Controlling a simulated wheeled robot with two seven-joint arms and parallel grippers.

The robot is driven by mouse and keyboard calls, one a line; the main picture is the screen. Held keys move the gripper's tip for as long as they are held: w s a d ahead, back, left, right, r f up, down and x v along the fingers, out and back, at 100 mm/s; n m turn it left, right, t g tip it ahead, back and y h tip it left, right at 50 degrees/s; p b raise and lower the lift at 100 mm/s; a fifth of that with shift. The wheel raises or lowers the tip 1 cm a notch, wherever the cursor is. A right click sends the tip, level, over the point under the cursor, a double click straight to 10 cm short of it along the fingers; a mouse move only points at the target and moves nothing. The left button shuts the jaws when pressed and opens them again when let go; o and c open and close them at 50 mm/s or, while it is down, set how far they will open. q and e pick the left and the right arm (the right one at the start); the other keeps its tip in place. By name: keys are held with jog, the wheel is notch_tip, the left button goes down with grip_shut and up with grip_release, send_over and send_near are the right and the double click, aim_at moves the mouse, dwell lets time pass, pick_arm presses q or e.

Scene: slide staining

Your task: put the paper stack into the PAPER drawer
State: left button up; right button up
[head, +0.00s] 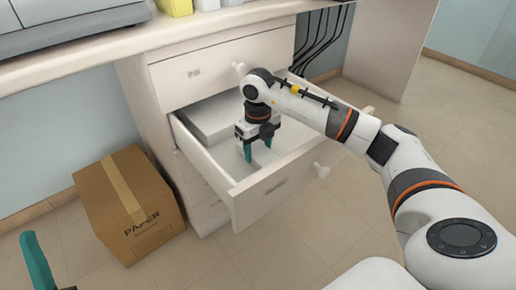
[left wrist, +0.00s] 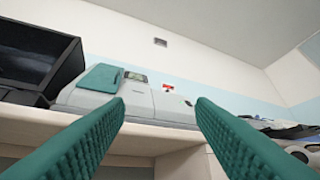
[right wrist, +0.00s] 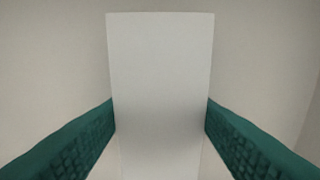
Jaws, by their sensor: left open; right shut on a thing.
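The paper stack (right wrist: 160,90) is a plain white block between the teal fingers of my right gripper (right wrist: 160,125) in the right wrist view. In the head view my right gripper (head: 258,150) points down inside the open drawer (head: 262,192), its fingertips low between the drawer walls. A pale block (head: 212,118) shows in the rear left of the drawer, beside the gripper; I cannot tell if it is the held stack. The drawer's label is too small to read. My left gripper (left wrist: 160,115) is open and empty, away from the drawer; one finger shows at the head view's lower left.
A cardboard box (head: 130,205) marked PAPER stands on the floor left of the drawers. A closed drawer (head: 215,70) is above the open one, below the counter (head: 150,45). Black cables (head: 322,40) hang behind at right. The floor in front is clear.

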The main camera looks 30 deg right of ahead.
aim_at(258, 150)
jog(key=o, duration=1)
jog(key=shift+f, duration=0.1)
pick_arm(q)
jog(key=shift+s+r, duration=0.1)
pick_arm(e)
jog(key=shift+o, duration=0.2)
jog(key=shift+r, duration=0.3)
notch_tip(258, 150, up, 6)
jog(key=shift+f+p, duration=0.1)
jog(key=shift+p, duration=1.05)
pick_arm(q)
jog(key=w+f+g+y+p, duration=0.1)
jog(key=w+f+g+y, duration=0.2)
jog(key=f+g, duration=0.7)
jog(key=shift+w+a+f+y+p, duration=0.4)
jog(key=shift+w+f, duration=0.6)
jog(key=shift+f, duration=0.55)
pick_arm(e)
jog(key=shift+r, duration=2.95)
pick_arm(q)
jog(key=shift+f+g, duration=0.1)
jog(key=shift+g, duration=0.2)
